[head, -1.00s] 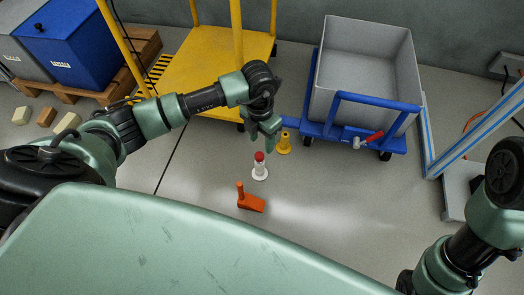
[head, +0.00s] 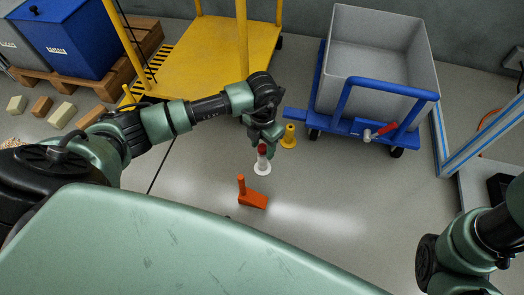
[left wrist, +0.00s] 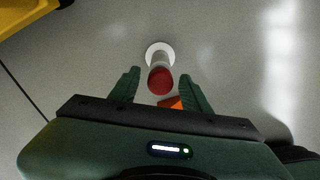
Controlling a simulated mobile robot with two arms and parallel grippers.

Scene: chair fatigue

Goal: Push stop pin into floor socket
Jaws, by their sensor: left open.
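A pin with a red top (head: 262,151) and a pale shaft stands upright in a round white floor piece (head: 262,170). In the left wrist view the red top (left wrist: 160,82) faces the camera, with the white ring (left wrist: 159,51) just beyond it. My left gripper (head: 264,143) is open over the pin, pointing down. In the wrist view its two fingers stand on either side of the red top, with visible gaps. How deep the pin sits is hard to tell. My right arm shows at the lower right, but its gripper is out of the picture.
An orange wedge with an upright handle (head: 252,198) lies just in front of the pin. A blue trolley (head: 345,137) with a grey bin (head: 375,75) is at right, a yellow cart (head: 215,50) at the back. Floor right of the wedge is clear.

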